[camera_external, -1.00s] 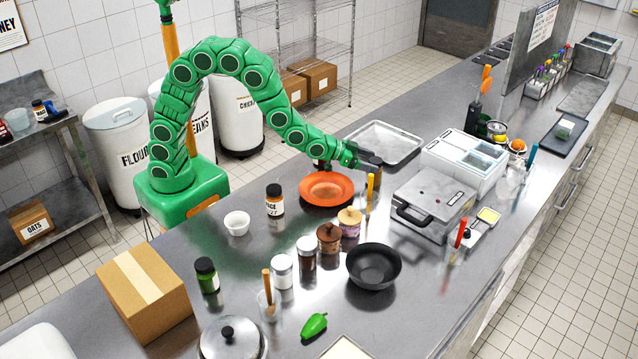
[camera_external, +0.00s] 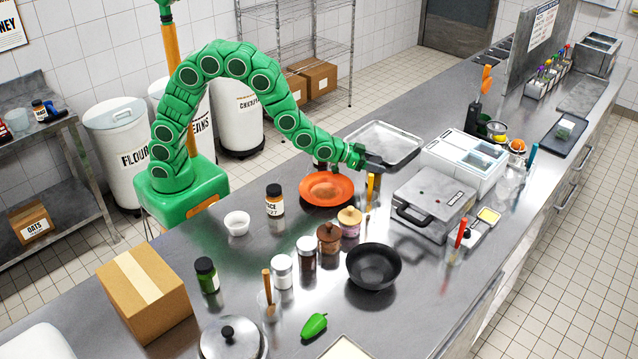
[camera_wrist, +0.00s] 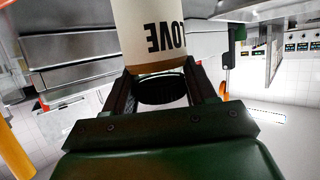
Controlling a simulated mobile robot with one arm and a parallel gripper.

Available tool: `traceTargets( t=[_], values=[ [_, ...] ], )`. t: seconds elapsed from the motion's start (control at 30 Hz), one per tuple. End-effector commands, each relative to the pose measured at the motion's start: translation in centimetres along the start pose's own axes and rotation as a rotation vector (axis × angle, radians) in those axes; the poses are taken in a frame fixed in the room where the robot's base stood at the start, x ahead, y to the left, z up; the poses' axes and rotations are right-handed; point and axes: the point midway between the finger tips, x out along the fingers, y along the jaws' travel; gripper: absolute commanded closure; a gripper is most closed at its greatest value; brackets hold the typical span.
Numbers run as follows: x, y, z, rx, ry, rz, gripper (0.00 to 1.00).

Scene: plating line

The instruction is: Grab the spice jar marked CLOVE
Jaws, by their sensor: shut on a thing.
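In the wrist view my gripper (camera_wrist: 160,84) has its two dark fingers closed around a jar (camera_wrist: 148,22) with a pale label. The label reads upside down, with the letters LOVE showing and its edge out of sight. The jar's dark round end (camera_wrist: 160,90) sits between the fingers. In the external view my gripper (camera_external: 374,164) is over the counter, just right of the orange plate and above an orange-handled utensil. The held jar is hard to make out there.
The orange plate (camera_external: 326,188) and a metal tray (camera_external: 386,142) lie close to my gripper. A grill press (camera_external: 434,200) stands to the right. Several jars, including a brown-lidded one (camera_external: 328,238), and a black bowl (camera_external: 374,266) stand nearer the camera.

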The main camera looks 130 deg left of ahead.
Motion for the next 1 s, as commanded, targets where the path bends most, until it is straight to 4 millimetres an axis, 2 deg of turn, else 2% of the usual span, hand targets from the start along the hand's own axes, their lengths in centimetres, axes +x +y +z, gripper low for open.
traceTargets(
  t=[0.33,0.57,1.0],
  values=[
    [-0.2,0.0,-0.6,0.000,0.002,0.000,0.84],
    [-1.3,0.0,-3.3,0.001,0.005,0.001,0.84],
    [-7.0,-0.7,-6.1,0.000,0.003,0.000,0.84]
  ],
)
